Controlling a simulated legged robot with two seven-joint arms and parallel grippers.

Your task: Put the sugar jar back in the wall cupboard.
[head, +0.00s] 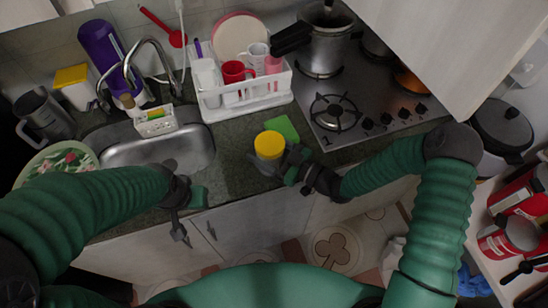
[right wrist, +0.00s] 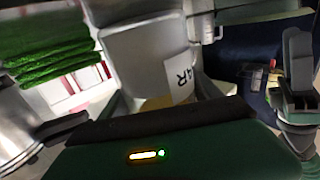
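The sugar jar with its yellow lid (head: 269,144) stands at the front edge of the counter, right of the sink. In the right wrist view it is a pale jar (right wrist: 138,62) with a white label reading "AR". My right gripper (head: 281,160) is at the jar, its dark fingers on either side of it. I cannot tell whether they press on it. My left gripper (head: 178,180) is apart from the jar, over the sink's front edge. Its finger gap is unclear. The wall cupboard (head: 450,45) shows as a pale panel at the upper right; its inside is hidden.
The sink (head: 160,150) is left.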

